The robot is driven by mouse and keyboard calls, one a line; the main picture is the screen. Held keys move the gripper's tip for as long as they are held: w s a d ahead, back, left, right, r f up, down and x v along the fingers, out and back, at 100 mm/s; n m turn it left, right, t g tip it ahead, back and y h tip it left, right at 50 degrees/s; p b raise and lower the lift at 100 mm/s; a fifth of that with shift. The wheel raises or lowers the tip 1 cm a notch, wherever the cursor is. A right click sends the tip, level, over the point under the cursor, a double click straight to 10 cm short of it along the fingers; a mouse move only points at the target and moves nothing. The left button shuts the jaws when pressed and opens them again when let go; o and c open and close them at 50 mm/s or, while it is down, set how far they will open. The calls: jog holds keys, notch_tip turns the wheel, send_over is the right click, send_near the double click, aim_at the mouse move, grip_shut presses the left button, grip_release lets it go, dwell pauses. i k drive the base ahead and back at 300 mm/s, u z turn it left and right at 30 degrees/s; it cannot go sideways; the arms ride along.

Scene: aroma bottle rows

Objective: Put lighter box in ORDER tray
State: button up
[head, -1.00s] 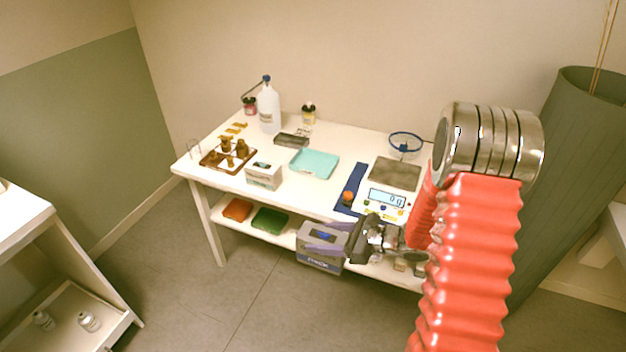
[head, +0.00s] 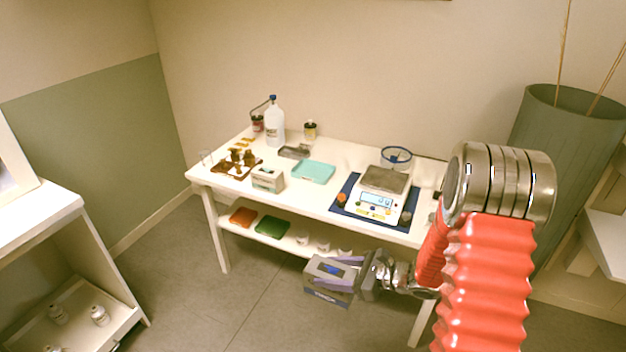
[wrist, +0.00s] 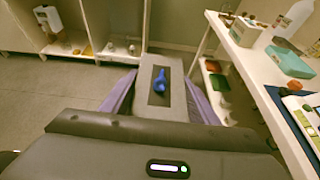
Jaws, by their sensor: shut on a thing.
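My gripper (head: 338,272) has purple fingers and is shut on a grey box (head: 322,292) with a dark lower band, held out in front of the table and below its top. In the wrist view the box (wrist: 176,108) sits between both fingers, with a dark opening and a blue piece on its face. A second box (head: 268,180), white and grey, stands at the table's front edge. A teal tray (head: 314,172) lies on the table behind it and looks empty. I cannot read an ORDER label on it. Which box is lighter does not show.
A scale (head: 380,206) stands on a blue mat (head: 347,189) at the right of the white table (head: 302,205). A brown rack (head: 222,170) of bottles and a large clear bottle (head: 275,125) are at the left. Red (head: 243,216) and green (head: 271,227) trays lie on the lower shelf.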

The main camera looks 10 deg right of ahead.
aim_at(313, 173)
jog(key=z, duration=0.1)
jog(key=i, duration=1.1)
jog(key=u, duration=0.7)
